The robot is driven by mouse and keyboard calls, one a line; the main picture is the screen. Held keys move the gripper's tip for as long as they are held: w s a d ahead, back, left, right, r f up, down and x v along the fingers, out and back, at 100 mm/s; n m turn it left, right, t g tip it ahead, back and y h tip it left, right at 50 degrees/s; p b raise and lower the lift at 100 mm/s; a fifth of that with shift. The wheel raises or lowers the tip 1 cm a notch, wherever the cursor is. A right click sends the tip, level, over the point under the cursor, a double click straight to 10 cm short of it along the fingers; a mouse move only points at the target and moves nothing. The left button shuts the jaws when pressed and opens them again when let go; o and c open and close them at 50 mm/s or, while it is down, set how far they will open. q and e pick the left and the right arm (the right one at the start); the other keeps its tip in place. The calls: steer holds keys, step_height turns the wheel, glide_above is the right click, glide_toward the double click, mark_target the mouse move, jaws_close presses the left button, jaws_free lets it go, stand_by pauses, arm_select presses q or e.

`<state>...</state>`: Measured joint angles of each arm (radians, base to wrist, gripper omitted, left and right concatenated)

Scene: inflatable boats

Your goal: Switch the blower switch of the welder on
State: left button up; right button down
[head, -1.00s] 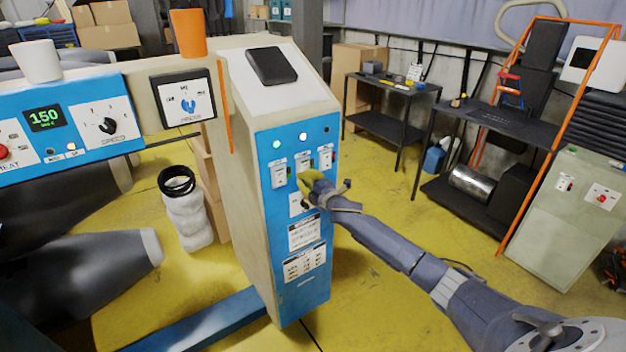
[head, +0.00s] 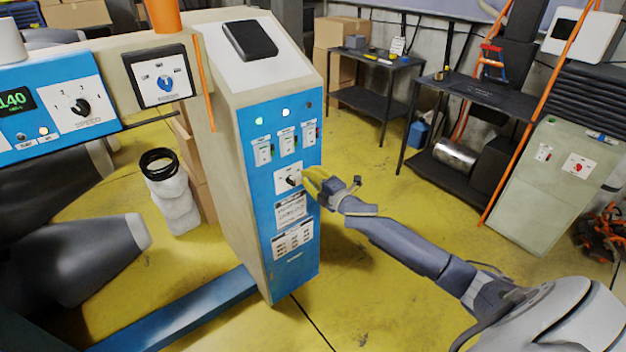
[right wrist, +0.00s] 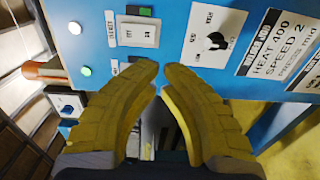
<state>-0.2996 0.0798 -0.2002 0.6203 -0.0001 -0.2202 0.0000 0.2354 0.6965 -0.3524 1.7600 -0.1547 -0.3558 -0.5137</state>
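The welder is a beige cabinet with a blue front panel (head: 255,205). Three small covered switches (head: 288,142) sit in a row below indicator lights; the left and middle lights glow and the right one is dark. A black rotary knob (head: 291,179) on a white plate sits under them; it also shows in the right wrist view (right wrist: 214,42). Labels are too small to tell which switch is the blower. My right gripper (head: 309,182) is just right of the knob. Its yellow fingertips (right wrist: 161,70) are close together in the right wrist view, with nothing seen between them. My left gripper is out of view.
A blue control panel (head: 50,140) reading 140 spans the left. A black device (head: 250,40) lies on the cabinet top. An orange cup (head: 163,14) stands on the beam. A grey-green cabinet (head: 535,195) stands right.

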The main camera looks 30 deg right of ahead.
steer(key=shift+s+d+f, duration=0.15)
steer(key=shift+s, duration=0.8)
